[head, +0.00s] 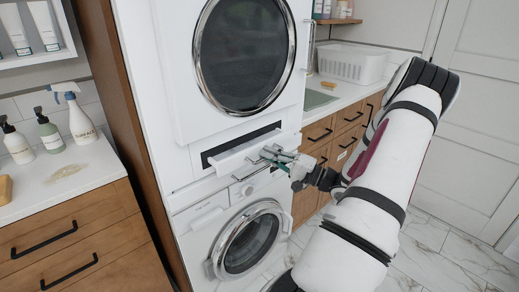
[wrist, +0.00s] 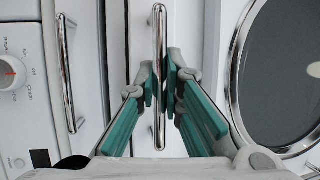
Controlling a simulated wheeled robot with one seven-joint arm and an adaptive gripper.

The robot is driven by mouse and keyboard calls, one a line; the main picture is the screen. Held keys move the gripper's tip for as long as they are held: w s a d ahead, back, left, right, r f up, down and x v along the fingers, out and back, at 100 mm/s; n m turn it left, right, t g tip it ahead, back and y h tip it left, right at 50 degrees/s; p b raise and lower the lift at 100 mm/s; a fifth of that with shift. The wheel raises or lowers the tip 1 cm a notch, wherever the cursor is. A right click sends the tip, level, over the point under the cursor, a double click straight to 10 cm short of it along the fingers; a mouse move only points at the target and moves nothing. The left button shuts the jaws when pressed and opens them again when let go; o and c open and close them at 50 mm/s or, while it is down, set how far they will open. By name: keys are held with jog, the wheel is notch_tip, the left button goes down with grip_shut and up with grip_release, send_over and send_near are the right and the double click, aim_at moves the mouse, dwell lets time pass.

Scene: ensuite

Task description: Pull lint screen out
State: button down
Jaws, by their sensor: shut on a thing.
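The lint screen (head: 232,160) has a white front with a metal bar handle. It stands a little out from its dark slot, between the dryer door above and the washer below in the white machine stack. My gripper (head: 271,156) reaches in from the right at this handle. In the wrist view, which is turned sideways, the green-padded fingers of my gripper (wrist: 162,85) are shut on the handle (wrist: 160,40), one on each side of the bar. How far the screen reaches back inside is hidden.
A second bar handle (wrist: 67,75) lies close to the gripped one. A wooden counter with bottles (head: 80,118) stands left. A white basket (head: 351,63) sits on the right counter. Marble floor lies clear at right.

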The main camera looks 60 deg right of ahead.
jog(key=s+a, duration=0.3)
jog(key=s, duration=1.1)
jog(key=shift+a+p, duration=0.2)
jog(key=shift+p, duration=0.25)
jog(key=c, duration=1.7)
grip_release()
jog(key=v, duration=1.2)
jog(key=shift+s, duration=0.1)
